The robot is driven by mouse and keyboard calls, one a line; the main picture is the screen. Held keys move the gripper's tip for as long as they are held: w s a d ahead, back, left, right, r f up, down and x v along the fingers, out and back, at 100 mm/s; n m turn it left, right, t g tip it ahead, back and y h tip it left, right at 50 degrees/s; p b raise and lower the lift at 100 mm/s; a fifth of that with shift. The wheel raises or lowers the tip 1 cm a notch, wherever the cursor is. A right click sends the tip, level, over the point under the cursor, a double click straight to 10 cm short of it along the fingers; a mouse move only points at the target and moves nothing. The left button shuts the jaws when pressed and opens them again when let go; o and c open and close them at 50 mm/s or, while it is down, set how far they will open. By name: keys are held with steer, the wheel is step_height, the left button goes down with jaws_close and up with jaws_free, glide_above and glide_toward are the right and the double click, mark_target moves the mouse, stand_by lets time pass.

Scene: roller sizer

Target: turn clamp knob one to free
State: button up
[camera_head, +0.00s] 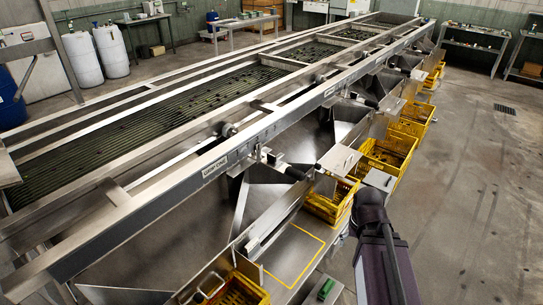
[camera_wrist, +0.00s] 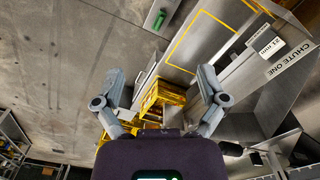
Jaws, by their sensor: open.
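In the wrist view my gripper (camera_wrist: 160,76) is open, its two grey fingers spread wide with nothing between them. The plate marked CHUTE ONE (camera_wrist: 293,62) is to the right of the fingers, apart from them. A small dark round part (camera_wrist: 231,149) shows beside the right finger's base; I cannot tell whether it is clamp knob one. In the head view a dark rounded part (camera_head: 296,173) sits by the side of the sizer (camera_head: 190,180), and I cannot tell what it is either. My gripper is not clearly visible in the head view.
Yellow crates (camera_head: 330,213) line the sizer's near side; one shows between my fingers in the wrist view (camera_wrist: 150,103). A metal surface with a yellow outlined rectangle (camera_head: 291,252) and a green object (camera_head: 325,289) lie at the front. The floor (camera_head: 465,190) at right is clear.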

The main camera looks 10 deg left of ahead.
steer(key=w+a+r+m+p, duration=0.1)
steer(key=w+a+r+p, duration=0.15)
steer(key=w, duration=0.35)
steer(key=w+a+r+p, duration=0.1)
steer(key=w+a, duration=0.2)
steer(key=w, duration=0.4)
step_height(320, 180, up, 8)
steer(key=m+p, duration=0.5)
steer(key=p, duration=0.3)
glide_above(271, 155)
steer(key=shift+r, duration=0.2)
steer(key=shift+d+f, duration=0.1)
step_height(271, 155, down, 14)
steer(key=b, duration=1.3)
steer(key=shift+r, duration=0.2)
steer(key=shift+c, duration=0.2)
steer(key=c, duration=1.1)
